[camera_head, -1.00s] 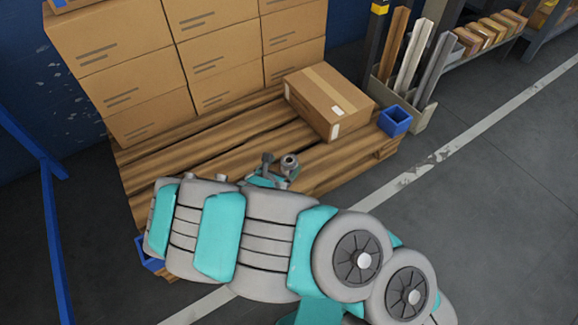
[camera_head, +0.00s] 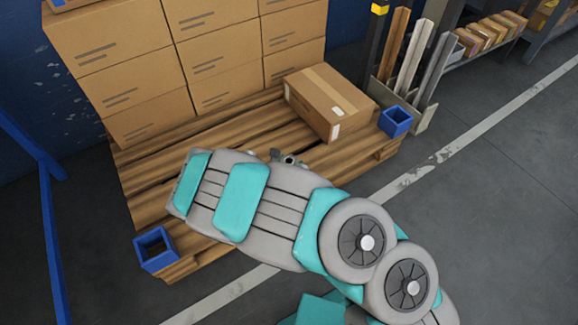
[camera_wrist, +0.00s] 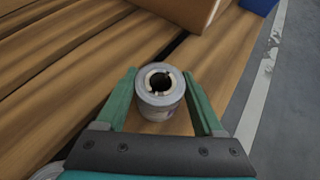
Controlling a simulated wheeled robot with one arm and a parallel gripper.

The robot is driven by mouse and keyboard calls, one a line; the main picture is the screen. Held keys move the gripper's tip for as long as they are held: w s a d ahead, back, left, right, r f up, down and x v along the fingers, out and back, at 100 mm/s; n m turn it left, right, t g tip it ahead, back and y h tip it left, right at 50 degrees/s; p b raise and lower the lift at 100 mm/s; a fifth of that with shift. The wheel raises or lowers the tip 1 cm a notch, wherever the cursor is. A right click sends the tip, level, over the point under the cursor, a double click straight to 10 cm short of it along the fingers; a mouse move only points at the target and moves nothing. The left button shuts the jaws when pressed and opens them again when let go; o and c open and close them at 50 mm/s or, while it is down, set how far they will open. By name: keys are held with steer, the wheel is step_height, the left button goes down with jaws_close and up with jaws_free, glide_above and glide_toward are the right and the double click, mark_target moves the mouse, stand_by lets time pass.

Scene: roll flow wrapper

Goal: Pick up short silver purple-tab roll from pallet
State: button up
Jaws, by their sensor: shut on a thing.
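A short silver roll (camera_wrist: 161,99) with a dark central hole sits upright between the two green fingers of my gripper (camera_wrist: 163,90) in the wrist view. The fingers are shut on its sides. A faint purple trace shows low on its front; its tab is not clearly visible. The wooden pallet (camera_head: 147,190) lies below it. In the head view my arm covers most of the gripper, and only a small part of the roll (camera_head: 290,160) shows past the arm. I cannot tell whether the roll touches the pallet.
Stacked cartons (camera_head: 205,75) stand at the back of the pallet. A single carton (camera_head: 328,100) lies at its right, beside a blue square holder (camera_head: 396,121). Another blue holder (camera_head: 155,249) is at the front left corner. Upright profiles (camera_head: 412,60) stand beyond. Floor at the right is clear.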

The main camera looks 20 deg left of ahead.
steer(key=c, duration=0.8)
steer(key=shift+c, duration=0.2)
